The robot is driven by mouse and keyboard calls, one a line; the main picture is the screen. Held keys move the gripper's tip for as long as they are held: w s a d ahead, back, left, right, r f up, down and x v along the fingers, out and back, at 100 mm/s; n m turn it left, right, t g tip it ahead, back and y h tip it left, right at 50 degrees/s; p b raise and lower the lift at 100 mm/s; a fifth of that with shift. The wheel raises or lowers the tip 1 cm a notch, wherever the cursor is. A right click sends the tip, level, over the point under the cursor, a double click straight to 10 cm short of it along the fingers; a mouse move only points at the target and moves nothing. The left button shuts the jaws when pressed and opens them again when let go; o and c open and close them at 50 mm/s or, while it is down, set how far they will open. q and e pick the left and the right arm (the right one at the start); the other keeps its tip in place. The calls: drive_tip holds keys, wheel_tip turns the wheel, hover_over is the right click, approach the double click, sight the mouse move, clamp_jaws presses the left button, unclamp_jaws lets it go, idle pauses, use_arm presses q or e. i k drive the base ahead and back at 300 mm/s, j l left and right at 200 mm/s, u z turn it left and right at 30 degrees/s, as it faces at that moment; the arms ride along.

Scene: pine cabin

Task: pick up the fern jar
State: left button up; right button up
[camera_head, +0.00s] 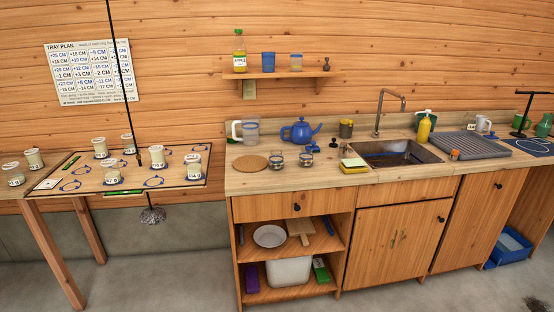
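Several pale, lidded jars with small labels stand on the wooden table at the left. One jar (34,159) and another jar (13,174) are at the table's left end. Others stand on a black-edged board (130,176) with blue ring marks: a back jar (100,148), a second back jar (128,144), a middle jar (157,157) and a front right jar (193,167). The label writing is too small to read, so I cannot tell which is the fern jar. Neither gripper is in view.
A thin dark pole with a grey shaggy head (152,215) crosses in front of the table. A tray plan poster (92,72) hangs above. The counter (300,185) at the right holds a blue teapot (300,131) and a sink (398,154). Floor in front looks clear.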

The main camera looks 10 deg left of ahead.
sight(276, 158)
drive_tip(key=i+l+u, duration=0.45)
drive_tip(key=l, duration=0.3)
drive_tip(key=i+l+u, duration=0.25)
drive_tip(key=i+l, duration=0.1)
drive_tip(key=l, duration=0.1)
